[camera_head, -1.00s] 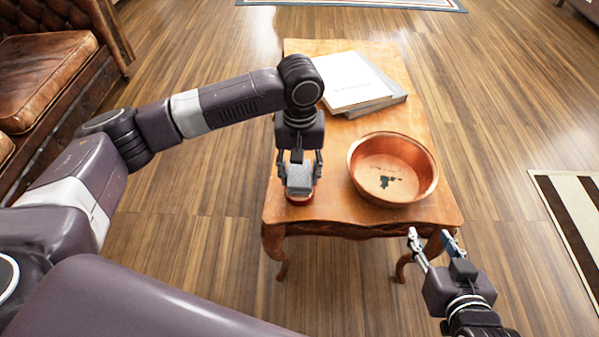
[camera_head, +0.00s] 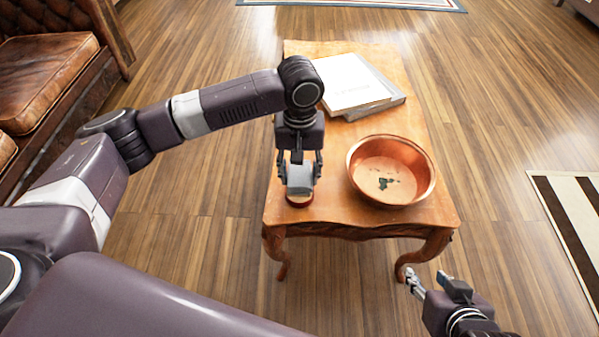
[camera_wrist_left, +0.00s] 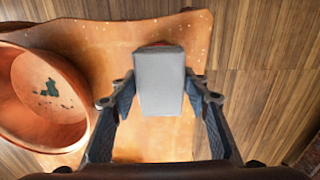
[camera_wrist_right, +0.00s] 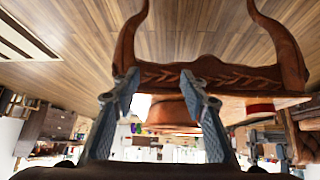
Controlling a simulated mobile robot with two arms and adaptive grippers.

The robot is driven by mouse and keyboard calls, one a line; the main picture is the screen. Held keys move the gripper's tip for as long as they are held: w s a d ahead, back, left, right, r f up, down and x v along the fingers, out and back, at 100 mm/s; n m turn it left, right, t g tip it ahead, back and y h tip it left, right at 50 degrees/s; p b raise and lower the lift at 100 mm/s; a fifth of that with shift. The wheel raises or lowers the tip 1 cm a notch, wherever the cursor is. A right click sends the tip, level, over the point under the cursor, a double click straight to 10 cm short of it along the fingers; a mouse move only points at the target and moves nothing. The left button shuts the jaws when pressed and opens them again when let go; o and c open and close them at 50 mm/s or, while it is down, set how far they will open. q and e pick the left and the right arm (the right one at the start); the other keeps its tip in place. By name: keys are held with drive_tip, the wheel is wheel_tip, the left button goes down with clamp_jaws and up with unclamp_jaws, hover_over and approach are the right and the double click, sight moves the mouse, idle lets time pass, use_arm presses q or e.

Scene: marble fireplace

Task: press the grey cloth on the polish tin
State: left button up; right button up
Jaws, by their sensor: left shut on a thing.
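The grey cloth (camera_head: 300,182) is a small folded block between the fingers of my left gripper (camera_head: 301,166), which is shut on it. It also shows in the left wrist view (camera_wrist_left: 158,82). The red polish tin (camera_head: 299,201) stands on the table's near left corner directly under the cloth, mostly hidden by it; a strip of red shows past the cloth. The cloth appears to rest on the tin, but the contact is hidden. My right gripper (camera_head: 427,277) is open and empty, in front of and below the table's near right corner; its fingers stand apart in the right wrist view (camera_wrist_right: 160,78).
A copper bowl (camera_head: 418,184) with dark green bits inside stands on the wooden table (camera_head: 340,208), right of the tin. Books (camera_head: 352,82) lie at the back. A leather sofa (camera_head: 45,75) is at far left. A striped rug (camera_head: 568,215) lies right. The floor around the table is clear.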

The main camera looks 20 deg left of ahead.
sight(300, 173)
use_arm(q)
drive_tip(key=shift+r+p, duration=0.35)
drive_tip(key=shift+p, duration=0.1)
drive_tip(key=shift+r+p, duration=0.3)
drive_tip(key=shift+p, duration=0.2)
use_arm(e)
drive_tip(key=shift+s+d+f+g+h, duration=0.25)
drive_tip(key=shift+s+d+f+g, duration=0.65)
drive_tip(key=shift+s, duration=1.4)
drive_tip(key=shift+s+d+f+g+h, duration=0.25)
drive_tip(key=shift+s+d+f+g, duration=0.25)
drive_tip(key=shift+s+g, duration=1.3)
use_arm(q)
drive_tip(key=shift+r, duration=0.15)
drive_tip(key=shift+r+p, duration=0.45)
drive_tip(key=shift+p, duration=0.45)
drive_tip(key=shift+r+p, duration=0.45)
drive_tip(key=shift+p, duration=0.25)
drive_tip(key=shift+r, duration=0.1)
use_arm(e)
drive_tip(key=s+x, duration=0.1)
drive_tip(key=x, duration=0.5)
drive_tip(key=shift+f, duration=0.55)
drive_tip(key=shift+a, duration=0.15)
